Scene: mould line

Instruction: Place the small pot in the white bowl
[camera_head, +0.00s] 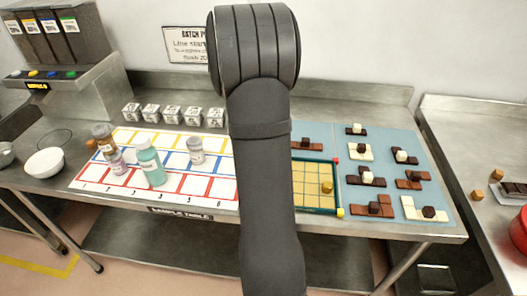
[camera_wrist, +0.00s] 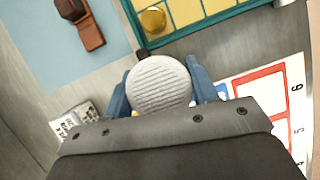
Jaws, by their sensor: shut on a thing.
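My gripper (camera_wrist: 161,84) shows in the wrist view, its blue fingers on both sides of a small pot (camera_wrist: 160,86). Only the pot's round, ribbed, pale grey lid shows; its body is hidden below. The gripper is shut on it, close to the yellow-gridded tray and the numbered sheet. In the head view my arm hides the gripper and the held pot. The white bowl (camera_head: 44,163) stands at the far left of the steel table, left of the numbered sheet, and looks empty. The bowl is not in the wrist view.
White labelled cubes (camera_head: 171,116) line the back. The green-edged tray (camera_head: 314,206) and blue mats with chocolate pieces (camera_head: 408,140) lie right.

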